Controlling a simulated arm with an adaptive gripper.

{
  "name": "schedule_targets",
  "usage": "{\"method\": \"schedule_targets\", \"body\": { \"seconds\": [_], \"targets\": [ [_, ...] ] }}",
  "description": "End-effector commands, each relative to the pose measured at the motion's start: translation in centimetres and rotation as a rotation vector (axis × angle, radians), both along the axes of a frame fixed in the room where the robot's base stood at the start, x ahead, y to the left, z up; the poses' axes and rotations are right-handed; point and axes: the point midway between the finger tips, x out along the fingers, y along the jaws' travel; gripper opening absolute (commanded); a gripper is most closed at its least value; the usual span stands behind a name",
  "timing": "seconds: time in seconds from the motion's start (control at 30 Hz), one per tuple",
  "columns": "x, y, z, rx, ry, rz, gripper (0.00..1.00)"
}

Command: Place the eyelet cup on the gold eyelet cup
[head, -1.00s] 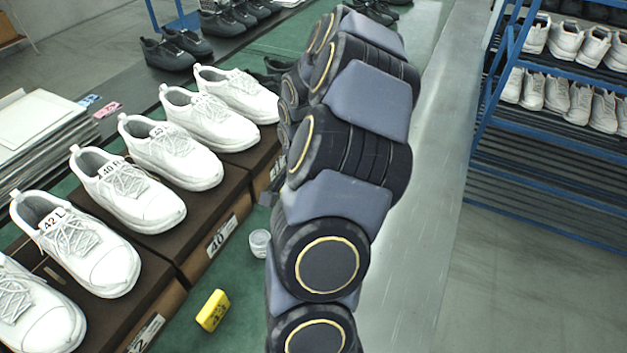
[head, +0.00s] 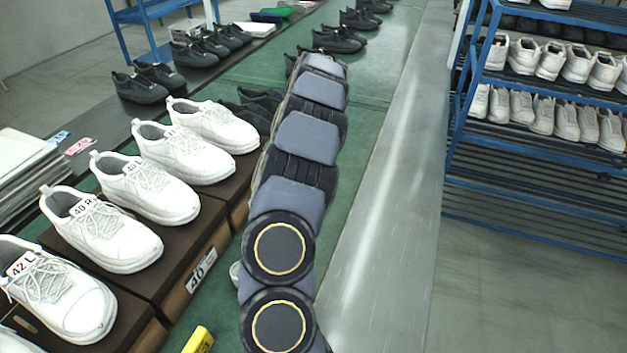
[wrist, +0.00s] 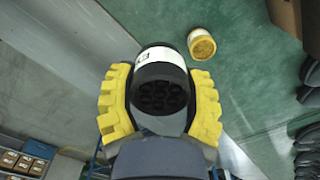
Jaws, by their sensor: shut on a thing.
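My gripper (wrist: 160,84), with yellow ribbed fingers, is shut on an eyelet cup (wrist: 160,58) in the wrist view. The held cup has a white band with a dark label, and black eyelets show in its open top. The gold eyelet cup (wrist: 201,43) stands on the green bench at the upper right of the wrist view, apart from the held cup. It is pale with gold-coloured contents. In the head view my arm hides the gripper and the held cup. A whitish cup (head: 234,272) is partly hidden beside my arm there; its contents cannot be told.
White shoes (head: 102,233) stand on brown boxes (head: 180,270) along the left. A yellow block (head: 198,341) lies on the green bench at the bottom. Black shoes (head: 340,40) stand farther back. A blue rack (head: 455,130) is at the right. Green bench right of my arm looks clear.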

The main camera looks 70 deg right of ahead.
Motion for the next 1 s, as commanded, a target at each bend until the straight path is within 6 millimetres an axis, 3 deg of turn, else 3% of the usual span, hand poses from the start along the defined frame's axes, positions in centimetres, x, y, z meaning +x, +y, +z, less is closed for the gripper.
{"method": "schedule_targets", "body": {
  "seconds": [0.37,0.6,0.77,1.0],
  "targets": [
    [1.5,-4.4,-2.1,-0.003,0.003,0.0,0.2],
    [2.3,-6.6,-4.8,-0.003,0.004,0.0,0.2],
    [2.9,-7.7,-6.6,0.001,0.003,0.004,0.2],
    [3.1,-8.8,-7.5,-0.004,0.004,-0.001,0.2]
  ]
}}
